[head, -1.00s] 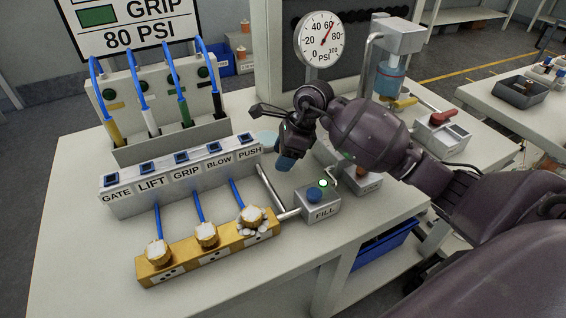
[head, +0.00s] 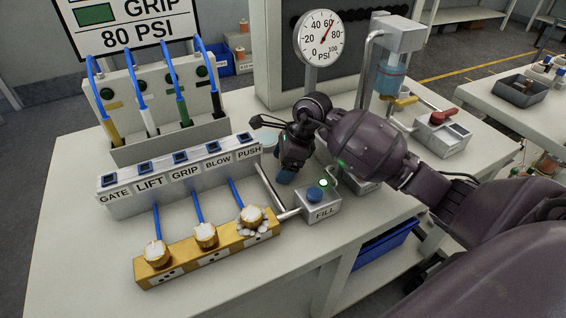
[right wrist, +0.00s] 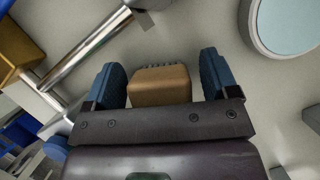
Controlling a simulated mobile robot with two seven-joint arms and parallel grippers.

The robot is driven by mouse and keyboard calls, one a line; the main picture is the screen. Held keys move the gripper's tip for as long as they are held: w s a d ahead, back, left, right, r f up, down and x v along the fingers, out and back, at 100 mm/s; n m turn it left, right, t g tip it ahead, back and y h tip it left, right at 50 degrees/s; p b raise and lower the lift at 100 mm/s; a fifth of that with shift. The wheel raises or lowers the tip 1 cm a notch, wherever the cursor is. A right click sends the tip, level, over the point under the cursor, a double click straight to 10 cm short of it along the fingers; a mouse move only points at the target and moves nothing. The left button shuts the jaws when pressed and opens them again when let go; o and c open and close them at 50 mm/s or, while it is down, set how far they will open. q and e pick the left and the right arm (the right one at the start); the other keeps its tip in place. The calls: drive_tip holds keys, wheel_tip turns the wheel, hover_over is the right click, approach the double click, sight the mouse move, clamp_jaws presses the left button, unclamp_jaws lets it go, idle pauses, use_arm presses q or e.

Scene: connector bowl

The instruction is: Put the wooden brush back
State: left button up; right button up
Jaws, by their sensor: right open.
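The wooden brush (right wrist: 160,86) shows in the right wrist view as a tan wooden block with a row of dark bristles along its far edge. It lies between the two blue fingers of my right gripper (right wrist: 164,84), with a visible gap on each side. The right gripper is open. In the head view the right gripper (head: 285,176) points down at the table behind the FILL box, and the brush is hidden by it. My left gripper is not in view.
The FILL box (head: 318,203) with its blue button and silver pipe (right wrist: 85,50) is close to the gripper. A round pale-blue dish (right wrist: 287,22) lies beside it. The labelled button row (head: 180,178) and yellow manifold (head: 190,262) stand to the left.

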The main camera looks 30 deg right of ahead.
drive_tip(key=shift+r, duration=0.1)
drive_tip(key=p+v, duration=0.1)
drive_tip(key=v, duration=1.1)
idle(0.4)
